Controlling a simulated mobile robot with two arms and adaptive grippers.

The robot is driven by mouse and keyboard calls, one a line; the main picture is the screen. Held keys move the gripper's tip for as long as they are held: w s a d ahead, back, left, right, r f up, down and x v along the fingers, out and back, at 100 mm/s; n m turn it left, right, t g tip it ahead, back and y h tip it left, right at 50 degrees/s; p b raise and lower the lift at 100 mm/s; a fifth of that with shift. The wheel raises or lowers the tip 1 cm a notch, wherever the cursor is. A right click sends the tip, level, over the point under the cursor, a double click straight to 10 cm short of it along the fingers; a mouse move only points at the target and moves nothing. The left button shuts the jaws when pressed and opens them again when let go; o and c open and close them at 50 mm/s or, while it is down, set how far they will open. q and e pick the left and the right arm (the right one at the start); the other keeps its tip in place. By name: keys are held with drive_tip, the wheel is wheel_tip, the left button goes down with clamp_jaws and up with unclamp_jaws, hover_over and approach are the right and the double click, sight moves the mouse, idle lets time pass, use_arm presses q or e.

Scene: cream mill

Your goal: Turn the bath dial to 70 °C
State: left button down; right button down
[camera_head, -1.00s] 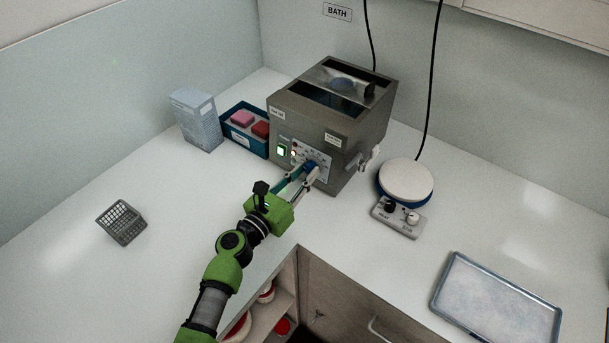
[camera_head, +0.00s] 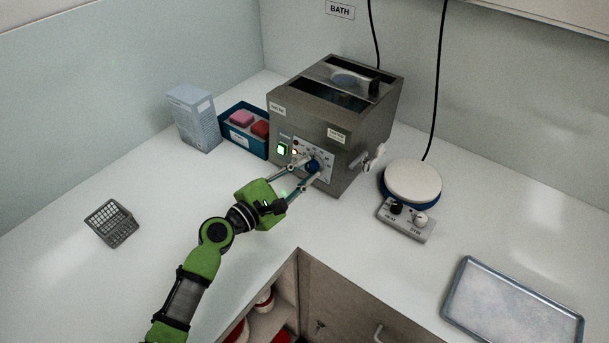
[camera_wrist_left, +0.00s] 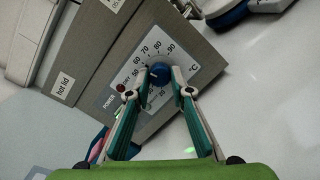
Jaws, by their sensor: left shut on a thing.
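The bath (camera_head: 352,140) is a grey metal box with a dark-windowed lid on the white counter. On its front is a blue dial (camera_head: 313,166) on a pale printed scale. In the left wrist view the dial (camera_wrist_left: 159,73) sits between my fingertips, with 50, 60, 70, 80 and 90 readable around it. My left gripper (camera_head: 312,170) is shut on the dial, one finger on each side; it also shows in the left wrist view (camera_wrist_left: 160,78). I cannot tell which number the dial's mark points at. My right gripper is not in view.
A green-lit switch (camera_head: 282,149) is left of the dial. A drain tap (camera_head: 372,157) sticks out from the bath's right side. A hotplate (camera_head: 412,182) stands to the right, a tray (camera_head: 465,290) at front right. A blue bin (camera_head: 230,139), box (camera_head: 194,118) and wire basket (camera_head: 111,224) are left.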

use_arm(q)
drive_tip(key=m+g+b, duration=0.1)
drive_tip(key=m, duration=0.5)
idle(0.5)
drive_tip(key=c, duration=1.8)
unclamp_jaws()
drive_tip(key=shift+w, duration=0.1)
drive_tip(key=shift+r, duration=0.1)
drive_tip(key=shift+a, duration=0.1)
drive_tip(key=v, duration=1.2)
